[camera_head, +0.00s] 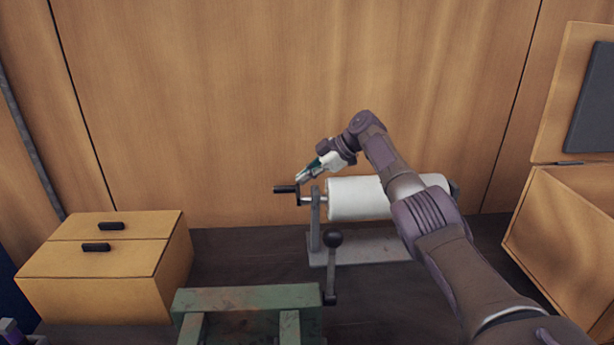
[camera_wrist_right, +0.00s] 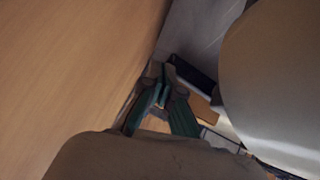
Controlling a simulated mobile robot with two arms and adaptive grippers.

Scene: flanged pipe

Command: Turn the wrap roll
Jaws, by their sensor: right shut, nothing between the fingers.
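The white wrap roll (camera_head: 355,198) lies level on a grey stand (camera_head: 375,248) in the head view. At its left end is a crank with a black handle (camera_head: 285,189). My right gripper (camera_head: 302,178) is shut and empty, just above and beside the crank. My forearm hides part of the roll's right side. In the right wrist view the green fingers (camera_wrist_right: 160,98) are close together, and a dark bar (camera_wrist_right: 192,75), seemingly the crank handle, is beside them. I cannot tell whether they touch.
A wooden drawer box (camera_head: 90,285) stands at the left, and an open wooden box (camera_head: 565,235) at the right. A green metal frame (camera_head: 245,298) with a dark ball-topped lever (camera_head: 333,240) stands in front. A wooden wall (camera_head: 230,110) rises close behind the roll.

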